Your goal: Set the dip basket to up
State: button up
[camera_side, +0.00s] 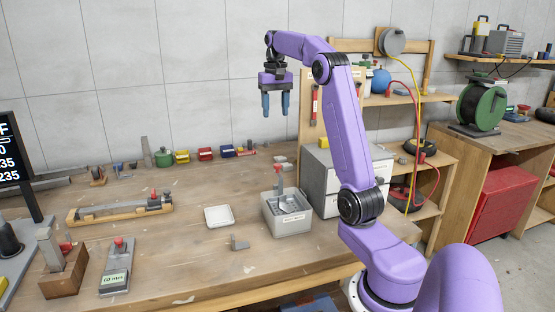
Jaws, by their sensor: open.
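The dip basket (292,204) sits inside a light grey open-topped tank (288,222) on the workbench. An upright grey post with a red top (277,169) rises at the back left of the tank. The basket appears low, within the tank walls; its exact height is hard to tell. My gripper (275,106) points down with its two blue fingers apart and nothing between them. It is high above the bench, well above the post and slightly to its left, touching nothing.
A white tray (219,216) and a small grey bracket (239,243) lie left of and in front of the tank. A grey cabinet (325,180) stands close behind it to the right. A wooden fixture (120,209) lies farther left.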

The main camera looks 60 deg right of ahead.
send_near(278, 164)
notch_tip(278, 164, down, 8)
jog(key=shift+a+r, duration=0.1)
jog(key=shift+a, duration=0.05)
dwell(0.5)
